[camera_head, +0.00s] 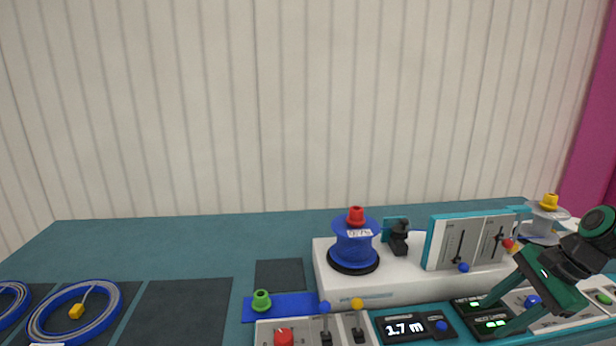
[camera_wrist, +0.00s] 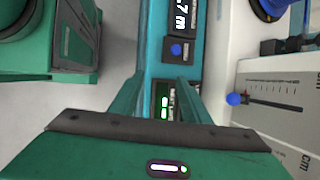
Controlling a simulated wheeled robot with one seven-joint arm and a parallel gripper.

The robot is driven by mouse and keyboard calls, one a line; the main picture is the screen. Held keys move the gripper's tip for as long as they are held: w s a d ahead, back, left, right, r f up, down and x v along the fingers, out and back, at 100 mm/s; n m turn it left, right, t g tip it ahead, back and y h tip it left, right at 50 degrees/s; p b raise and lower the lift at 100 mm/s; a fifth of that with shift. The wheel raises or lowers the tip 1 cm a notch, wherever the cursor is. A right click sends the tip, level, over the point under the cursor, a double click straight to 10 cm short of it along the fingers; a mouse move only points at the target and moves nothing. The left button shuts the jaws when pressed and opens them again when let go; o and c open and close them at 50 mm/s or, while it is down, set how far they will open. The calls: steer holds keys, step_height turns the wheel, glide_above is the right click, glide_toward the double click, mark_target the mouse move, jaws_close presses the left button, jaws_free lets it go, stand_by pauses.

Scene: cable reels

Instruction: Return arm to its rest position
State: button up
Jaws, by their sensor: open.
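My gripper (camera_head: 486,318) is green and hangs at the right of the head view, over the right part of the teal control panel. Its two fingers are apart, with nothing between them. In the wrist view, the fingers (camera_wrist: 160,84) point at the panel, with a small green-lit display (camera_wrist: 163,106) showing between them. I cannot tell how far the fingertips are above the panel. The upper arm is mostly outside the head view at the right edge.
A blue reel (camera_head: 354,246) with a red knob stands on a white block (camera_head: 335,291). An upright slider panel (camera_head: 472,242) stands near my gripper. A "1.7 m" display (camera_head: 403,328) is at the front. Coiled blue cable (camera_head: 113,309) lies left; a dark mat (camera_head: 180,308) is bare.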

steer(key=s+a+r+n+g+h, duration=0.1)
steer(key=s+r+n+h, duration=0.1)
steer(key=s+n, duration=0.3)
steer(key=s+a+r+n+g+h, duration=0.1)
steer(key=s+r+n+g+h, duration=0.1)
steer(key=s+n, duration=0.4)
steer(key=s, duration=0.4)
steer(key=shift+a+r, duration=0.15)
steer(key=shift+a, duration=0.2)
steer(key=shift+w+f+h, duration=0.25)
steer(key=shift+w+h, duration=0.05)
steer(key=shift+w, duration=0.25)
